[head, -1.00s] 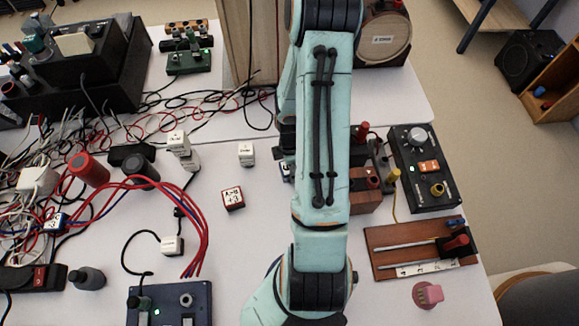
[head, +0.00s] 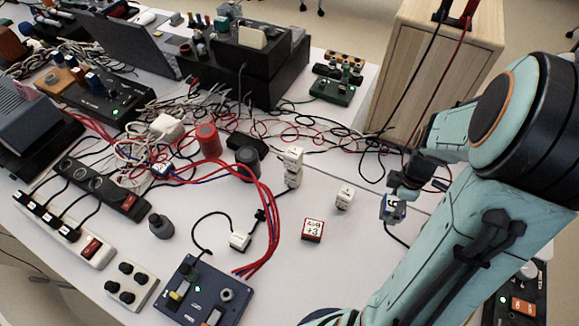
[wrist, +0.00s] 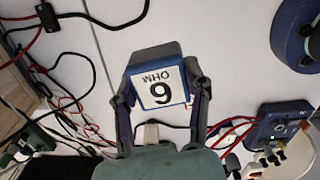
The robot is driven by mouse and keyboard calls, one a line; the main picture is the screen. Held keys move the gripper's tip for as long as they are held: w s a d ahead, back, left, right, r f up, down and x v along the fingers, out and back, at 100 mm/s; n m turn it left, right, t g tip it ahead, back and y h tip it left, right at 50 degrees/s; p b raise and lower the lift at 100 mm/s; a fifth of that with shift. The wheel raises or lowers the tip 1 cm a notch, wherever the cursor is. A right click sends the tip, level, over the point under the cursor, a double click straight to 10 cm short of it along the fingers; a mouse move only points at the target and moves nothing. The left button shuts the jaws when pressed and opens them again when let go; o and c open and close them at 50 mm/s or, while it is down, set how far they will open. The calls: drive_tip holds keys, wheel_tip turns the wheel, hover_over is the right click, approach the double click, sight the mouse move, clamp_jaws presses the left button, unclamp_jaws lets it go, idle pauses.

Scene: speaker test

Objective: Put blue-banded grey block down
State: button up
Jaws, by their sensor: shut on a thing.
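My gripper (head: 404,190) is shut on the blue-banded grey block (head: 393,210), right of centre in the head view. In the wrist view my gripper (wrist: 163,92) has one finger on each side of the block (wrist: 160,70). The block's white label reads "OHM" with a large digit, upside down in that view. The block appears held above the white table (head: 345,255); the exact gap beneath it is unclear.
A white block (head: 344,198) and a red-banded block (head: 312,230) stand left of my gripper. A wooden cabinet (head: 432,75) stands behind. Black cables run near the gripper. Bare table lies in front of the red-banded block.

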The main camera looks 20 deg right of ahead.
wheel_tip(320, 180, up, 6)
drive_tip(key=shift+f, duration=0.15)
drive_tip(key=w+a+n, duration=0.6)
drive_tip(key=w+a, duration=0.2)
drive_tip(key=a, duration=0.3)
drive_tip(key=w+a+n, duration=0.5)
drive_tip(key=w+a, duration=0.3)
drive_tip(key=a, duration=0.3)
drive_tip(key=a+n, duration=0.5)
drive_tip(key=a, duration=0.7)
hover_over(193, 185)
drive_tip(key=s, duration=0.1)
drive_tip(key=f, duration=1.4)
drive_tip(key=shift+d+f, duration=0.2)
drive_tip(key=shift+f, duration=0.15)
drive_tip(key=shift+w+a+f, duration=0.1)
drive_tip(key=shift+w+f, duration=0.15)
drive_tip(key=shift+w, duration=0.05)
drive_tip(key=shift+w+f, duration=0.1)
drive_tip(key=shift+f, duration=1.55)
